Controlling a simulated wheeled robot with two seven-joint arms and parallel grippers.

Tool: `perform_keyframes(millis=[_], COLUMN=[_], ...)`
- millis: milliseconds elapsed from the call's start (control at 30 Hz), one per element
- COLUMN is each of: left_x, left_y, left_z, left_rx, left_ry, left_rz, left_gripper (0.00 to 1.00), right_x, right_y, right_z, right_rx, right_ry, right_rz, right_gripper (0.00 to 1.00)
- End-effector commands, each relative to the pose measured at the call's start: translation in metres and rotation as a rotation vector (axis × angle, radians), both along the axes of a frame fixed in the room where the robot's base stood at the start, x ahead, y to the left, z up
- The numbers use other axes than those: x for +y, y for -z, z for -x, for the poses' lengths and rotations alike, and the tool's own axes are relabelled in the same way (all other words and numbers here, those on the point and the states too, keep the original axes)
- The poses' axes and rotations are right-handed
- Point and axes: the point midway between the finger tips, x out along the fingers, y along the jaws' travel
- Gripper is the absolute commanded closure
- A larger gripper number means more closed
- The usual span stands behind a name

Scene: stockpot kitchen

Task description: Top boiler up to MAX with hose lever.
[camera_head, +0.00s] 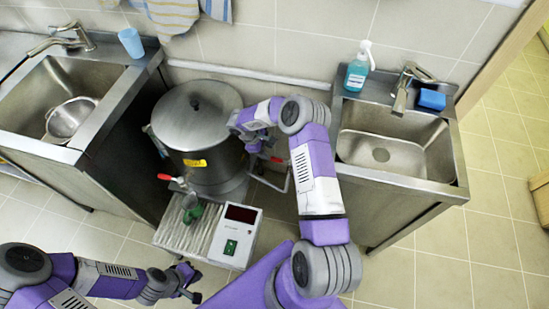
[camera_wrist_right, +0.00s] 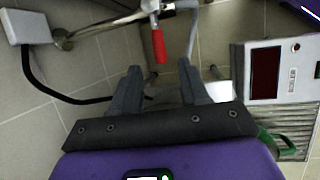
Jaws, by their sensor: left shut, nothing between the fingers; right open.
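The boiler (camera_head: 196,125) is a large lidded steel pot with a yellow label, standing between two sink units. A red lever (camera_head: 272,158) shows beside my right gripper (camera_head: 252,138), at the boiler's right side. In the right wrist view the red lever (camera_wrist_right: 158,46) hangs from a metal fitting, just beyond and between the fingertips of my open right gripper (camera_wrist_right: 158,78); I see no grip on it. My left gripper (camera_head: 188,284) is shut and empty, low in front of the drip tray. I cannot make out a MAX mark or the water level.
A slatted drip tray (camera_head: 176,234) holds a green item (camera_head: 193,213) and a white box with a dark display (camera_head: 240,215). Sinks stand left (camera_head: 60,85) and right (camera_head: 385,150). A soap bottle (camera_head: 357,72) is by the right sink. A black cable (camera_wrist_right: 45,90) runs near the wall.

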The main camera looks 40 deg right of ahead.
Motion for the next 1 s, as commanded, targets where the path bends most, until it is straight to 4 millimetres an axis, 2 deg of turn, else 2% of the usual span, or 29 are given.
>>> perform_keyframes(millis=[433,600,833,867,1000], left_x=[0.0,0.0,0.0,0.0,0.0], left_y=[0.018,0.02,0.02,0.02,0.02], left_z=[0.0,0.0,0.0,0.0,0.0], left_rx=[0.0,0.0,0.0,0.0,0.0], left_ry=[0.0,0.0,0.0,0.0,0.0], left_rz=[0.0,0.0,0.0,0.0,0.0], left_gripper=[1.0,1.0,1.0,1.0,1.0], right_x=[-0.026,-0.03,-0.03,-0.03,-0.03], right_y=[0.058,0.066,0.066,0.066,0.066], right_z=[0.012,0.014,0.014,0.014,0.014], right_rx=[0.004,0.002,0.002,0.002,0.002], right_ry=[0.003,0.001,0.001,0.001,0.001], right_rz=[0.007,0.007,0.007,0.007,0.007], right_gripper=[0.55,0.55,0.55,0.57,0.78])
